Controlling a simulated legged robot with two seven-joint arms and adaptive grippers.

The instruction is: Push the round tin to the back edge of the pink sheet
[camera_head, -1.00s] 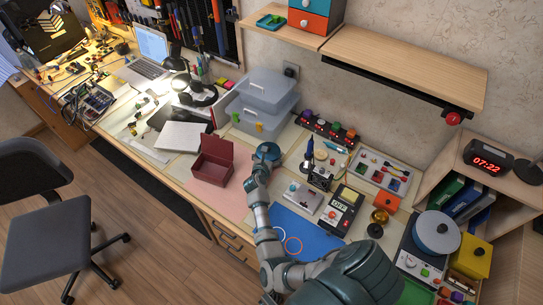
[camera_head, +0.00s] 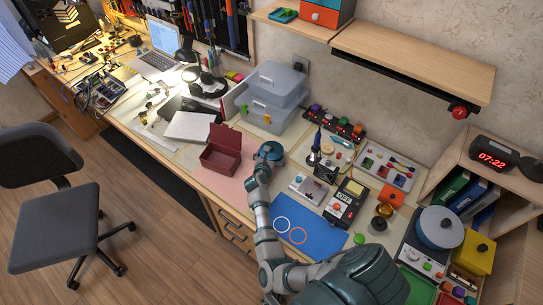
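The pink sheet (camera_head: 231,190) lies on the workbench, partly covered by an open dark red box (camera_head: 219,163) and by my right arm. My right gripper (camera_head: 270,153) is low over the bench, right of the red box near the sheet's back right part. A rounded teal-blue shape shows at its end; I cannot tell whether this is only the gripper or also the round tin. No round tin shows clearly apart from it. The fingers are too small and hidden to tell open from shut. My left gripper is not in view.
Clear plastic bins (camera_head: 270,98) stand behind the gripper. A blue mat (camera_head: 310,236) with two rings lies to the right, with a multimeter (camera_head: 344,203) beside it. A soldering stand (camera_head: 326,170) is close on the right. A shelf (camera_head: 412,72) overhangs the back.

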